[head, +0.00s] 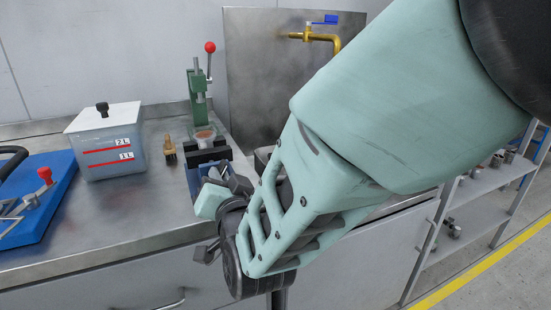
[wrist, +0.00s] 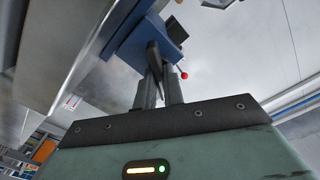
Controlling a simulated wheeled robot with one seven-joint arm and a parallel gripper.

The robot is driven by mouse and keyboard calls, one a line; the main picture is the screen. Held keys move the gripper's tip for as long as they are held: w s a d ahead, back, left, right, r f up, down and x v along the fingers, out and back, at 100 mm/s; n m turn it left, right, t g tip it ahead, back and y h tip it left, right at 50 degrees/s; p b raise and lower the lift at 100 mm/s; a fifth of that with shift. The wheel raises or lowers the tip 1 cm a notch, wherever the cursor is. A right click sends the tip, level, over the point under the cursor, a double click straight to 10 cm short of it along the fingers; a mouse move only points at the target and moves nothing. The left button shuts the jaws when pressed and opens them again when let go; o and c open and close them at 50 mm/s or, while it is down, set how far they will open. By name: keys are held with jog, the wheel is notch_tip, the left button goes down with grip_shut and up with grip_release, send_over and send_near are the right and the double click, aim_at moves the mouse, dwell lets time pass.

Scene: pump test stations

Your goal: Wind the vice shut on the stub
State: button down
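The blue vice (head: 194,181) with dark jaws (head: 206,155) stands at the front edge of the steel bench. A brownish stub (head: 204,137) shows by the jaws; I cannot tell whether they touch it. My gripper (head: 226,183) is at the front of the vice, its fingertips partly hidden by its own body. In the wrist view the vice's blue body (wrist: 135,28) is ahead of my gripper (wrist: 161,78). The fingers are close together with a dark bar, seemingly the vice handle (wrist: 155,56), between them.
A green press (head: 197,96) with a red-knobbed lever stands behind the vice. A brush (head: 169,149) and a lidded tank (head: 112,150) are left of it, then a blue board (head: 45,205). A brass tap (head: 318,37) is at the back. Shelves (head: 470,190) stand right.

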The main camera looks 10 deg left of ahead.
jog(key=shift+f+m+b, duration=0.2)
jog(key=shift+m+b, duration=0.1)
jog(key=shift+b, duration=0.25)
jog(key=shift+m+b, duration=0.4)
jog(key=shift+b, duration=0.15)
jog(key=shift+r, duration=0.15)
jog(key=c, duration=1.5)
grip_release()
jog(key=shift+s, duration=0.1)
jog(key=v, duration=1.7)
jog(key=shift+d, duration=0.25)
